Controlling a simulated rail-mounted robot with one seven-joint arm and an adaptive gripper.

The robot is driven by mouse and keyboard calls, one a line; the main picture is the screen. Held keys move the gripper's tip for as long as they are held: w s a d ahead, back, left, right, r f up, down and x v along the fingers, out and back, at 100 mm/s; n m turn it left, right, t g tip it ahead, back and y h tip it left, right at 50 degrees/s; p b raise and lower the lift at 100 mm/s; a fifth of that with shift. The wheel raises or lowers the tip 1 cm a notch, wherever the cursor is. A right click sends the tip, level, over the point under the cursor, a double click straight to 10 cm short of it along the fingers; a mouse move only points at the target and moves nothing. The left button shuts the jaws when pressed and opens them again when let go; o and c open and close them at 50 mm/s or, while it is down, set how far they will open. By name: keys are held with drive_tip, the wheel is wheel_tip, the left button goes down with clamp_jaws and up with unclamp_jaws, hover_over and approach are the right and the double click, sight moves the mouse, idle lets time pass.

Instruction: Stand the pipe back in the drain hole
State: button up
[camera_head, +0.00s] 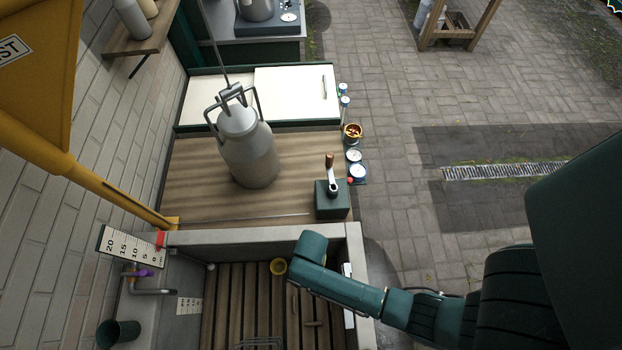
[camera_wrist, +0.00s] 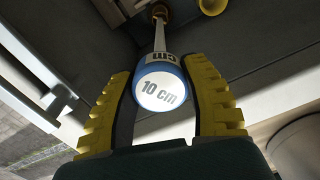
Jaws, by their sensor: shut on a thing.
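In the wrist view the pipe (camera_wrist: 160,88) shows end-on, with a white cap marked "10 cm", a blue rim and a thin pale shaft running away from me. My gripper (camera_wrist: 158,68) has its yellow ridged fingers on both sides of the pipe near the blue rim, shut on it. The far end of the shaft meets a brass-coloured fitting (camera_wrist: 160,11). I cannot tell whether this is the drain hole, or whether the pipe is inside it or only in front of it. In the head view my arm hides the gripper and pipe.
The sink (camera_head: 240,238) has a slatted wooden floor (camera_head: 235,300) and raised walls. A metal churn (camera_head: 248,150) stands on the wooden counter behind. A tap (camera_head: 150,291) and dark green cup (camera_head: 118,333) are at left.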

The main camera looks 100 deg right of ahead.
drive_tip(key=shift+f, duration=0.1)
drive_tip(key=o, duration=1.7)
drive_tip(key=shift+r+p, duration=3.1)
drive_tip(key=shift+p, duration=0.05)
drive_tip(key=shift+r+p, duration=0.75)
drive_tip(key=shift+r, duration=0.65)
